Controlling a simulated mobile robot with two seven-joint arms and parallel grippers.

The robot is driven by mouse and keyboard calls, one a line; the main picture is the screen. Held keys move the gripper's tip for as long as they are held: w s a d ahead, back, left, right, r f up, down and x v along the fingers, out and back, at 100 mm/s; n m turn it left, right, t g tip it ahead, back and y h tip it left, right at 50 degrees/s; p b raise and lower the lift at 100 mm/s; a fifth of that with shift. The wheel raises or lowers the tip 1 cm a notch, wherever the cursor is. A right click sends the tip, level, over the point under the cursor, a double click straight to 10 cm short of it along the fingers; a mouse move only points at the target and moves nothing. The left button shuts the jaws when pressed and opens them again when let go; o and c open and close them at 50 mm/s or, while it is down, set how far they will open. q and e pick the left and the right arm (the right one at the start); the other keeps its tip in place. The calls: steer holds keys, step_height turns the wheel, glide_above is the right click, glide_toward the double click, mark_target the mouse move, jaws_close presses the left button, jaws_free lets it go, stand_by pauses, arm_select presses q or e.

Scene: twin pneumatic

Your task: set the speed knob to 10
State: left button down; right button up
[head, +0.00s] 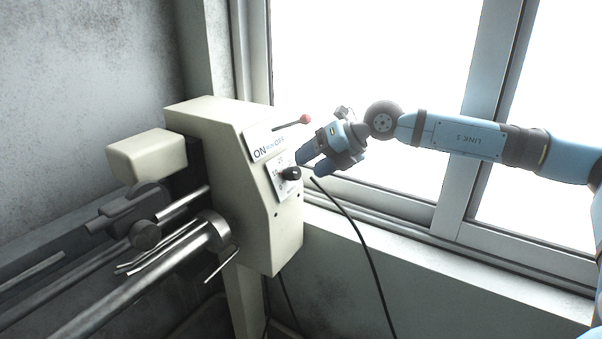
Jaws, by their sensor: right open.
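The speed knob (291,174) is a small black knob on a white dial plate (281,163) on the end face of the cream machine (262,219). Part of the dial's numbers show, but I cannot tell which one the knob points to. My right gripper (309,166) comes in from the right. Its blue fingers are open, with their tips close to the knob, just right of it. I cannot tell whether a finger touches it. My left gripper is not in view.
A lever with a red ball (305,119) sticks out above the dial, close to my right gripper. An ON label (264,150) is beside it. A black cable (358,233) hangs below the gripper. A window (400,60) and sill stand behind. Metal rods (150,285) extend to the lower left.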

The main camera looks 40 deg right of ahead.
steer(key=b+v, duration=0.2)
steer(key=v, duration=0.7)
steer(key=shift+s+r, duration=0.2)
steer(key=shift+s, duration=0.15)
steer(key=shift+d, duration=0.15)
